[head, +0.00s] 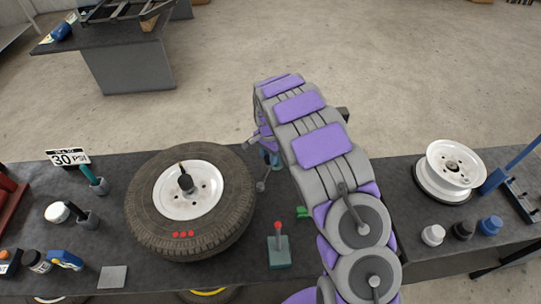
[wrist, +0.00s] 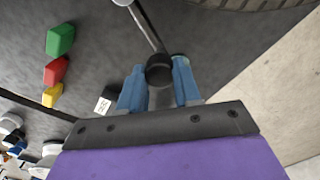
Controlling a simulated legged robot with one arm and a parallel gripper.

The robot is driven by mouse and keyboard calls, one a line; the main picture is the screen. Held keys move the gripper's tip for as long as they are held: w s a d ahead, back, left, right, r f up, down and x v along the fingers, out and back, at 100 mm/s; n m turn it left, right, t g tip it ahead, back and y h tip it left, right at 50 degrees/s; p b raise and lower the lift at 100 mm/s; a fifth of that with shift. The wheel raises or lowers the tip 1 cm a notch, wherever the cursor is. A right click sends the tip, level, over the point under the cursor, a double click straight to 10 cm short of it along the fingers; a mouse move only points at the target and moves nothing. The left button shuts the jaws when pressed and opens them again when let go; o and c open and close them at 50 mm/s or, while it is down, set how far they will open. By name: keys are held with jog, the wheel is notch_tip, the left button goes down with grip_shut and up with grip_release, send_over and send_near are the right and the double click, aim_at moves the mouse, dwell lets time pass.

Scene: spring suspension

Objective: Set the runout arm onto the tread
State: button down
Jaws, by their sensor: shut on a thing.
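The tire (head: 235,215) lies flat around a white wheel on the dark bench in the head view. A strip of its tread (wrist: 265,4) shows at the top of the wrist view. My gripper (wrist: 159,84) has its blue fingers shut on the black knob of the runout arm (wrist: 146,28). A thin rod runs from the knob to a pale ball tip near the top edge. In the head view my gripper (head: 271,159) is just right of the tire, and the runout arm's ball tip (head: 261,186) appears beside the tread with a small gap. My arm hides part of this area.
A teal block with a red-knobbed lever (head: 278,246) stands right of the tire. Green, red (wrist: 56,70) and yellow blocks lie on the bench. A "30 PSI" sign (head: 68,157) is at left. A white rim (head: 456,165) sits at right. The bench edge is near my gripper.

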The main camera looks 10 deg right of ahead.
jog(key=shift+a, duration=0.1)
jog(key=c, duration=1.2)
grip_release()
jog(key=o, duration=0.4)
jog(key=shift+a, duration=0.2)
jog(key=shift+d+r, duration=0.1)
jog(key=shift+r, duration=0.35)
jog(key=r+p, duration=0.1)
jog(key=r, duration=1.5)
jog(key=shift+a+r, duration=0.15)
jog(key=shift+a, duration=0.05)
